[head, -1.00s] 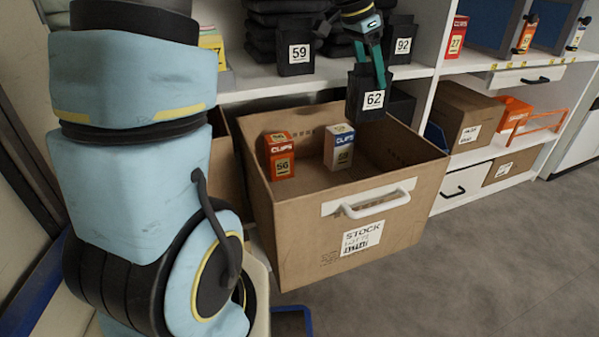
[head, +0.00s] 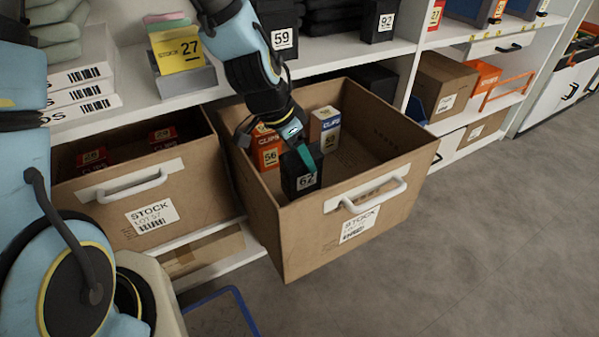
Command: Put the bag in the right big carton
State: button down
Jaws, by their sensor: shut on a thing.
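A small black bag (head: 301,184) with a white label reading 62 is in my gripper (head: 306,157). The teal fingers are closed on its top. In the head view the bag appears within the mouth of the right big carton (head: 345,235), near its front left corner. I cannot tell whether it touches the carton floor. The carton is brown, open-topped and pulled out from the shelf, with a white handle and a STOCK label. Two clips boxes stand inside, an orange one (head: 267,150) and a white-and-blue one (head: 324,130), behind the bag.
A left big carton (head: 150,210) with dark red boxes stands beside it. On the shelf above are black items labelled 59 (head: 281,40) and 92 (head: 384,22), and a yellow box (head: 178,52) marked 27. The right part of the carton is free.

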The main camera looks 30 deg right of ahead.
aim_at(302, 171)
jog(key=shift+f+b, duration=0.5)
jog(key=shift+f, duration=1.65)
jog(key=shift+d, duration=0.1)
jog(key=shift+f, duration=0.2)
jog(key=shift+c, duration=0.6)
grip_release()
jog(key=p+v, duration=0.4)
jog(key=v, duration=0.8)
jog(key=shift+s+r, duration=0.1)
jog(key=shift+r, duration=0.1)
